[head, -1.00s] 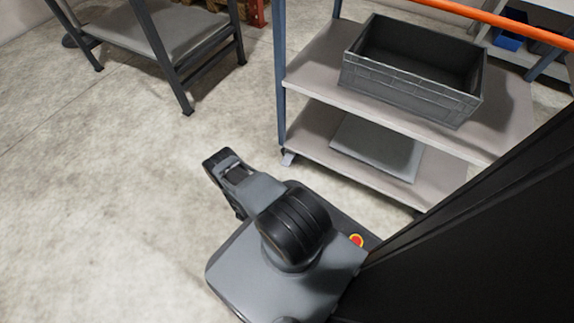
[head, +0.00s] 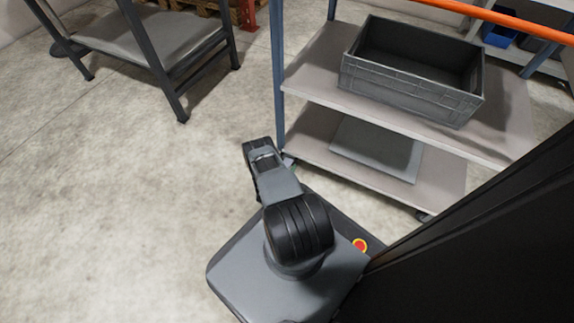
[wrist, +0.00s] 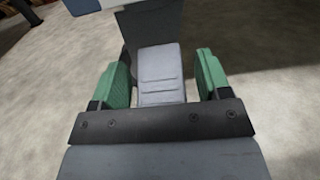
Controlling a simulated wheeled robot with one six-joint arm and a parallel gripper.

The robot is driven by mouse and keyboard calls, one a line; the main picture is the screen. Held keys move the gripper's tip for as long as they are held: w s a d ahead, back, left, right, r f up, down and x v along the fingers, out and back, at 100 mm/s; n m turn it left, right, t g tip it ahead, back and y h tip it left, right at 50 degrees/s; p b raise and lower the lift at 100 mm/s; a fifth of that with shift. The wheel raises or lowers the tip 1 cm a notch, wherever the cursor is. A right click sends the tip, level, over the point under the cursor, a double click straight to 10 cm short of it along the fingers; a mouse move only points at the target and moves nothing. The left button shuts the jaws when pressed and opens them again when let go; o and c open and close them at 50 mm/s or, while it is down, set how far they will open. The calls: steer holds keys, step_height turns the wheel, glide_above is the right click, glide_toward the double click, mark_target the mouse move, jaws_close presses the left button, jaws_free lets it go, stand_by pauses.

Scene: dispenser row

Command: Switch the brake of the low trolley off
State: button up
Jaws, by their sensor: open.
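The trolley (head: 322,92) has blue-grey posts, two shelves and an orange handle bar, and stands right of my arm in the head view. A light grey ridged pedal (wrist: 160,72), apparently the brake pedal, shows in the wrist view, sloping under a dark grey part (wrist: 152,28). My gripper (wrist: 164,64) is open, with one green finger on each side of the pedal. Gaps show between fingers and pedal, and I see no contact. In the head view my wrist is beside the trolley's near left corner and mostly hides the fingers and pedal.
A grey crate (head: 410,88) stands on the trolley's upper shelf, and a flat grey panel (head: 378,146) lies on the lower one. A dark-framed bench (head: 150,40) stands at the back left. The floor (head: 90,200) left of my arm is clear.

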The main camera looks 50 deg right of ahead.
steer(key=shift+d, duration=0.2)
steer(key=shift+c, duration=0.5)
steer(key=c, duration=0.8)
steer(key=shift+r, duration=0.1)
steer(key=r+y+p, duration=0.1)
steer(key=y+p, duration=0.1)
steer(key=shift+a+g+p, duration=0.1)
steer(key=shift+g+p, duration=0.2)
steer(key=shift+p, duration=0.1)
steer(key=shift+r+g+y+p, duration=0.2)
steer(key=shift+y+p, duration=0.4)
steer(key=shift+y, duration=0.35)
steer(key=shift+r+g+y+p, duration=0.2)
steer(key=shift+y+p, duration=0.4)
steer(key=shift+y, duration=0.35)
